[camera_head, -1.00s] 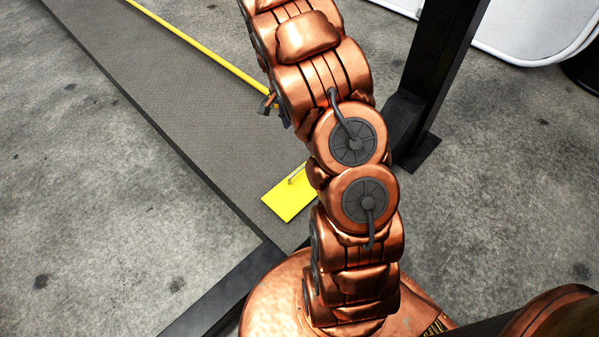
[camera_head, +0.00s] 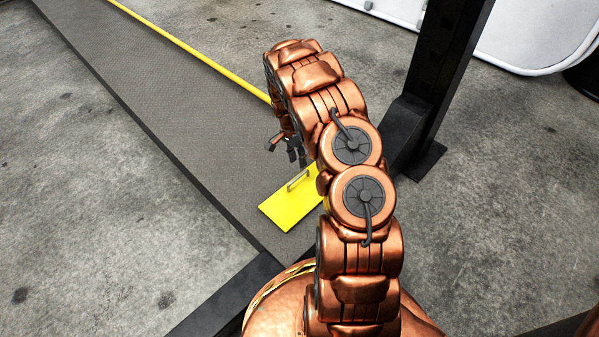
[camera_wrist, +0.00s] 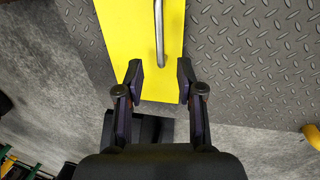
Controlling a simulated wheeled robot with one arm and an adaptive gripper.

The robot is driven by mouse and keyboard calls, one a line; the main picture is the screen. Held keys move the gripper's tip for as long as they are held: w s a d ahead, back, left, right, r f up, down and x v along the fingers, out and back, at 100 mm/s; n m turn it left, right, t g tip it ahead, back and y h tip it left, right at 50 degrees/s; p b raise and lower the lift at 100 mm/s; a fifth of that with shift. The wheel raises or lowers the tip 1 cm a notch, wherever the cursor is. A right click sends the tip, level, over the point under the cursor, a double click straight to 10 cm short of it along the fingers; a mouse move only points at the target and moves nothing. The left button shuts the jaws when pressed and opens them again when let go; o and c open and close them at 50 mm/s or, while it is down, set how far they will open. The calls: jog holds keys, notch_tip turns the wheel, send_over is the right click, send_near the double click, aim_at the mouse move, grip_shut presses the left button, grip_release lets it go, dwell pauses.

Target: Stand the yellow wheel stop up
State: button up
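The yellow wheel stop (camera_head: 290,205) lies flat as a plate on the grey belt surface, near its near end. A metal handle (camera_head: 298,181) stands on its top face. My arm hides its right part in the head view. In the wrist view the yellow plate (camera_wrist: 125,35) runs up out of the picture, with the handle (camera_wrist: 159,40) along it. My gripper (camera_wrist: 160,75) is open and empty above the plate's near end, with its fingers apart on either side of the handle's line. In the head view the gripper (camera_head: 290,150) shows partly beside my arm.
The belt surface (camera_head: 175,110) stretches to the upper left, with a yellow rail (camera_head: 195,52) along it. A black post (camera_head: 435,85) stands to the right of my arm. A dark frame bar (camera_head: 225,295) crosses the belt's near end. Concrete floor lies around.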

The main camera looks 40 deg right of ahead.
aim_at(306, 187)
jog(key=f, duration=0.2)
jog(key=s+f+b, duration=0.1)
jog(key=f, duration=0.2)
jog(key=shift+d+f+b, duration=0.1)
jog(key=shift+f+b, duration=0.2)
grip_shut()
dwell(0.4)
